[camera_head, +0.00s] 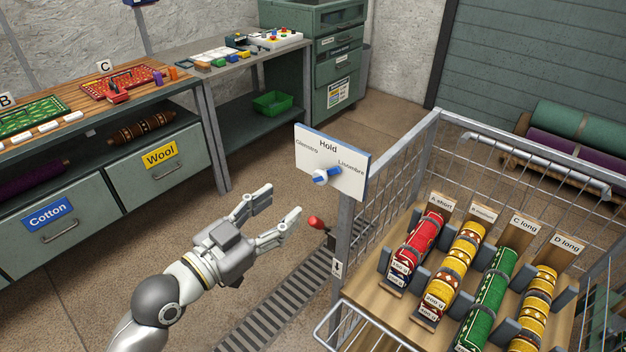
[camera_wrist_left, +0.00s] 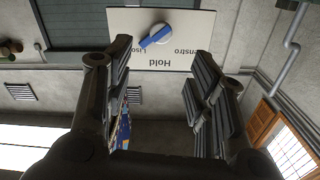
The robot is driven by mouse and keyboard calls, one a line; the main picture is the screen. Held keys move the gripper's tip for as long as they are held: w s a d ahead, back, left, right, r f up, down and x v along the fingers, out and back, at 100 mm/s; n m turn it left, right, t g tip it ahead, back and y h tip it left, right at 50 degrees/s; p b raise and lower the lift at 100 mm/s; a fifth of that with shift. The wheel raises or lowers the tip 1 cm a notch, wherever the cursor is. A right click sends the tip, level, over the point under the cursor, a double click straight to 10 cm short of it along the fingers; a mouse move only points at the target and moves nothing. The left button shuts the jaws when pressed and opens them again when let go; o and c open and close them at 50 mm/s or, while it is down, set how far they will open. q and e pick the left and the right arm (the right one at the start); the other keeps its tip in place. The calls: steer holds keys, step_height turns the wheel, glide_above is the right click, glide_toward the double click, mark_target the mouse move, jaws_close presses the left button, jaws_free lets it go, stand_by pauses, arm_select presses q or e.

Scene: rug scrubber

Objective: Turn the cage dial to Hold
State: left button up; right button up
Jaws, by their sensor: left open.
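The cage dial (camera_head: 328,175) is a blue knob on a white sign plate (camera_head: 350,182) fixed to the cage's corner post. The plate reads Hold at the top, a word like Cilomstro at the left and Liscombre at the right. The blue bar points up and right, toward Liscombre. My left gripper (camera_head: 279,203) is open and empty, to the left of and below the plate, apart from it. In the left wrist view the plate is upside down, and the knob (camera_wrist_left: 157,36) shows beyond and between the open fingers. My right gripper is not in view.
The wire cage (camera_head: 390,175) holds several rolled rugs on a wooden rack. A red-knobbed lever (camera_head: 317,222) stands beside the cage post, near my left fingers. A floor grating (camera_head: 290,290) runs below. Workbenches with drawers (camera_head: 160,165) line the left. Open floor lies between.

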mark_target(318, 178)
arm_select(q)
steer(key=p+x, duration=0.2)
steer(key=x, duration=0.7)
steer(key=shift+w+d+p, duration=0.15)
steer(key=shift+w+p, duration=0.05)
steer(key=shift+p, duration=0.15)
steer(key=shift+w+d, duration=0.35)
steer(key=shift+w, duration=0.05)
steer(key=c, duration=1)
